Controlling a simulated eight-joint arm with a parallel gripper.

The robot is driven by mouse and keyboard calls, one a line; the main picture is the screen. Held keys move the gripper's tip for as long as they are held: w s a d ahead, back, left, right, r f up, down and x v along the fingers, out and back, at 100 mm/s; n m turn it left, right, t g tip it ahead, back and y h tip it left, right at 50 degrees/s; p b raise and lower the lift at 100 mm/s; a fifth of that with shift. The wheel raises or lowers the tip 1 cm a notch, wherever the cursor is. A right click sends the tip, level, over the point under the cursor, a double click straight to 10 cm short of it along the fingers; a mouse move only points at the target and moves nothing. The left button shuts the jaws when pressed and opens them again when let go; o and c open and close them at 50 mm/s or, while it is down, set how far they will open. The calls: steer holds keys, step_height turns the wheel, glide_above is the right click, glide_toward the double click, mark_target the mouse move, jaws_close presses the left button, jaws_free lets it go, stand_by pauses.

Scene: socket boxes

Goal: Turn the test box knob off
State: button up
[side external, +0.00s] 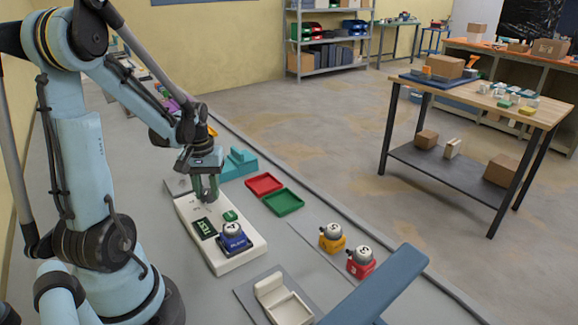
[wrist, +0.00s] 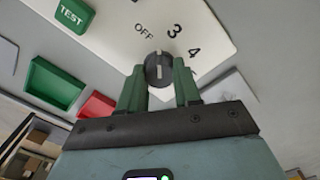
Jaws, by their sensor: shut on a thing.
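The test box (side external: 246,256) is a long white case on the bench, with a dark display showing green marks, a green TEST button (wrist: 72,14) and a blue socket box (side external: 234,238) on it. In the wrist view its dark round knob (wrist: 158,72) has a white line running roughly up and down. OFF, 3 and 4 are printed around it; I cannot tell which label the line points to. My gripper (side external: 207,190) points down at the far end of the test box. Its green fingers are shut on the knob, one on each side. The fingers hide the knob in the side view.
A red tray (side external: 264,185) and a green tray (side external: 283,203) lie beside the test box. A yellow socket box (side external: 332,240) and a red one (side external: 360,264) stand to the right. A white open fixture (side external: 285,304) is nearer the camera. A teal holder (side external: 240,163) stands behind my gripper.

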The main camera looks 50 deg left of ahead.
mark_target(207, 191)
steer(key=shift+n, duration=1.9)
steer(key=o, duration=1.1)
steer(key=shift+c, duration=0.2)
steer(key=shift+r, duration=0.1)
step_height(207, 191, up, 12)
